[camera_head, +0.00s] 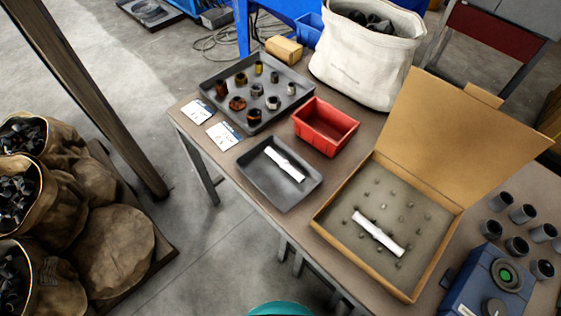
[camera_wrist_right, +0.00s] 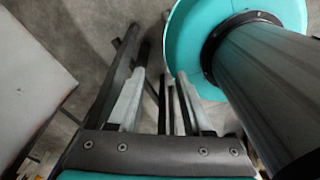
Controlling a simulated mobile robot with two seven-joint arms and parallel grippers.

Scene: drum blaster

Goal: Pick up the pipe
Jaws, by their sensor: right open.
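Two white pipe-like pieces show in the head view. One white pipe (camera_head: 285,164) lies slantwise in a shallow dark grey tray (camera_head: 252,168) near the table's front edge. Another white pipe (camera_head: 379,234) lies on the grey pegged insert of an open cardboard box (camera_head: 322,231) to its right. My right gripper (camera_wrist_right: 162,77) shows only in the right wrist view. It is open, with nothing between its fingers, and points down past a table leg toward the floor, apart from both pipes. My left gripper is not in view.
A red bin (camera_head: 325,126) stands behind the grey tray. A larger tray (camera_head: 225,92) of small metal parts and a white bag (camera_head: 366,60) stand farther back. A blue device (camera_head: 487,283) and several grey cylinders stand right of the box. The box's raised lid (camera_head: 465,135) is an obstacle.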

